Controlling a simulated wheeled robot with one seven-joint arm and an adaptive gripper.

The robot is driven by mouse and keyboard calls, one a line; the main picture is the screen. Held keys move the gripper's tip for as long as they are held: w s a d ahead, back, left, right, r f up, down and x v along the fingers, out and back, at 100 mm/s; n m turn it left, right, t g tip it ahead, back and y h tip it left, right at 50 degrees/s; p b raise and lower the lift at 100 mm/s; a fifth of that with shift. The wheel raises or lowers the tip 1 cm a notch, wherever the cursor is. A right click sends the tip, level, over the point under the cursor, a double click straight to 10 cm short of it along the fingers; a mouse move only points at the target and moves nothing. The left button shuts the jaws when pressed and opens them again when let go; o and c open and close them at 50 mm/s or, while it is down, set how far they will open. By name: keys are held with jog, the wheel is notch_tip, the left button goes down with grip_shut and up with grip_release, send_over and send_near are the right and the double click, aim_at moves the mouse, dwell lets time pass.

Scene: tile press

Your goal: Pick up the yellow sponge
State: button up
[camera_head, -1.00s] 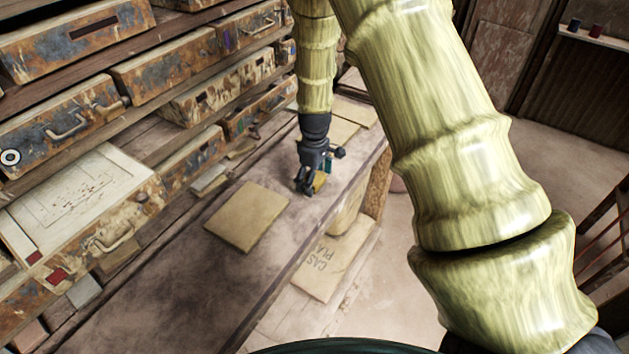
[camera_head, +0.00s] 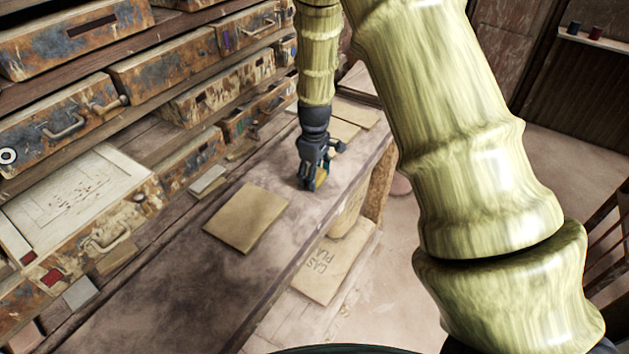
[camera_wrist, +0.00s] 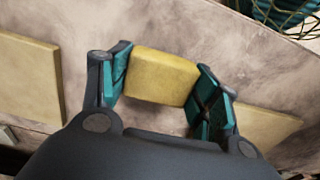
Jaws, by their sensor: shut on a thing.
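The yellow sponge (camera_wrist: 162,76) is a small block between the two teal-padded fingers of my gripper (camera_wrist: 163,85) in the wrist view. Both finger pads press against its sides. In the head view my gripper (camera_head: 313,180) points down at the dusty bench, and the sponge (camera_head: 321,175) shows only as a small yellow patch, mostly hidden by the fingers. I cannot tell whether the sponge touches the bench or is just above it.
A flat tan tile (camera_head: 246,217) lies on the bench (camera_head: 190,285) left of my gripper, with another tile (camera_head: 343,130) behind it. Rusty drawers (camera_head: 90,205) line the left side. A sack (camera_head: 335,265) lies below the bench's right edge. The front of the bench is clear.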

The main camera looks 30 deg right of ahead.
jog(key=s+a+r+b, duration=0.1)
jog(key=s+a+b, duration=0.1)
jog(key=s, duration=0.5)
jog(key=s+a+r+b, duration=0.1)
jog(key=s+a+b, duration=0.1)
jog(key=s, duration=0.6)
jog(key=shift+s+a+r+b, duration=0.2)
jog(key=shift+r+b, duration=0.2)
jog(key=shift+b, duration=0.2)
